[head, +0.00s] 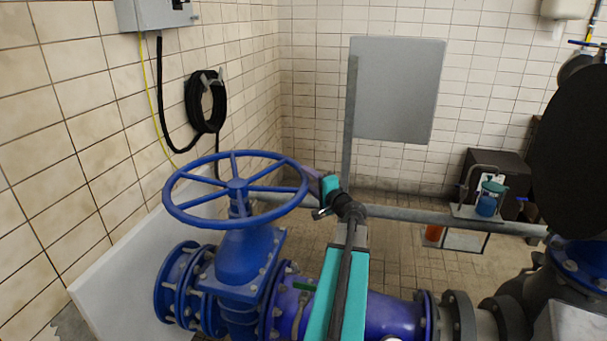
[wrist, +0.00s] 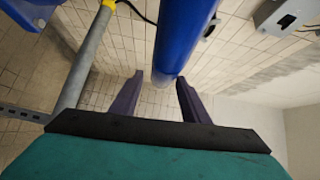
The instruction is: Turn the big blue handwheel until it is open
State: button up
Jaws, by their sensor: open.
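The big blue handwheel (head: 237,186) lies almost level on top of a blue valve body (head: 240,258), with several spokes meeting at a hub. My gripper (head: 310,178) is at the wheel's right rim, its purple fingers pointing left toward it. In the wrist view, a thick blue bar, seemingly the wheel's rim (wrist: 182,35), reaches down between the tips of my gripper (wrist: 161,78). The fingers are apart, one on each side of it. I cannot tell whether either finger touches it.
A blue pipe (head: 392,312) runs right from the valve under my arm. A grey rail (head: 440,217) crosses behind. A tiled wall (head: 75,110) with a coiled black hose (head: 205,103) stands left. A grey panel (head: 398,90) stands at the back. Floor shows behind the valve.

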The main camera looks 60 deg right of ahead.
jog(key=shift+p+x, duration=0.45)
jog(key=shift+x, duration=1.45)
grip_shut()
